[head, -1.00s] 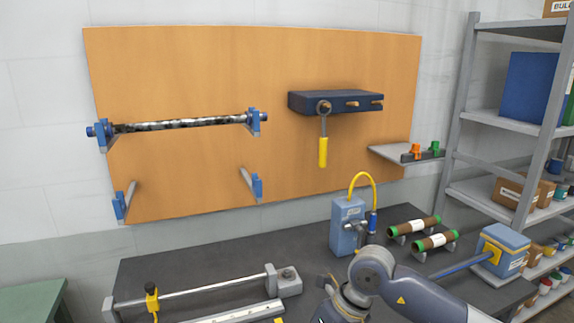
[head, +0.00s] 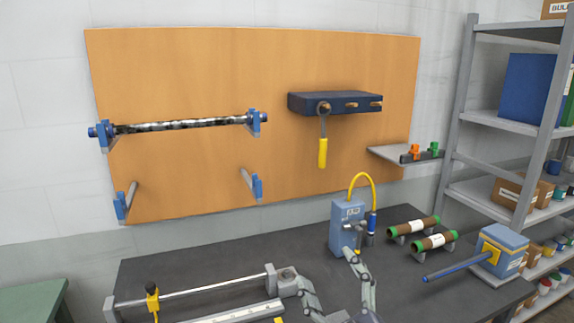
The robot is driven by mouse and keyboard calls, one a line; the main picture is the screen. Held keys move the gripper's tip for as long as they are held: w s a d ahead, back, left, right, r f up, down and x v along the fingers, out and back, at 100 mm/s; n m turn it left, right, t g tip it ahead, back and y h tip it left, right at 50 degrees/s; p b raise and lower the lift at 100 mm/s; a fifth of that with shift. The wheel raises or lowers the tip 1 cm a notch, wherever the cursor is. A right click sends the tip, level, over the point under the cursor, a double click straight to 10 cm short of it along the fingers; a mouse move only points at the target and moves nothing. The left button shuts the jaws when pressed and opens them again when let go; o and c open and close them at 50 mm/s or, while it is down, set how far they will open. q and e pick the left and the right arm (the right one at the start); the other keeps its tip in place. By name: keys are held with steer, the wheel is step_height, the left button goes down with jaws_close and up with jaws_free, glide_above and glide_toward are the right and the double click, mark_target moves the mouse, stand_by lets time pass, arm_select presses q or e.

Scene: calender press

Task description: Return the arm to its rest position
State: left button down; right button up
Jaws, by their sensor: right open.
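My right gripper (head: 335,290) shows at the bottom of the head view, right of centre. Its two grey jointed fingers point up the picture and stand wide apart, with nothing between them. The left finger overlaps the right end block of the grey rail fixture (head: 205,288) in the picture. The right finger reaches up to just below the blue box (head: 346,226) with the yellow hose; I cannot tell whether either finger touches anything. The rest of my right arm is below the frame. My left gripper is out of view.
A roller (head: 185,125) hangs in blue brackets on the wooden board (head: 210,70). A yellow-handled tool (head: 323,152) hangs from a dark holder. Green-ended rolls (head: 414,227) and a blue block with a rod (head: 503,248) are at the bench's right. Metal shelves (head: 490,117) stand far right.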

steer(key=s+d+f+m+g+h, duration=0.4)
steer(key=d+f, duration=0.2)
steer(key=f, duration=0.5)
steer(key=s+d+f+m+g+h, duration=0.4)
steer(key=s+d+f+g, duration=0.1)
steer(key=f, duration=0.5)
steer(key=s+d+f+m+g+y, duration=0.1)
steer(key=s+f+g, duration=0.4)
steer(key=s, duration=0.4)
steer(key=s+d+f+g, duration=0.1)
steer(key=s+f+g, duration=0.2)
steer(key=s+f, duration=0.5)
step_height(320, 180, down, 25)
steer(key=s+g+b, duration=0.1)
steer(key=s, duration=0.2)
steer(key=s+d+f+g+b, duration=0.1)
steer(key=s+d+f, duration=0.1)
steer(key=s+f, duration=1.4)
steer(key=shift+s+d+f, duration=0.25)
steer(key=shift+d+f, duration=0.05)
steer(key=shift+f, duration=0.4)
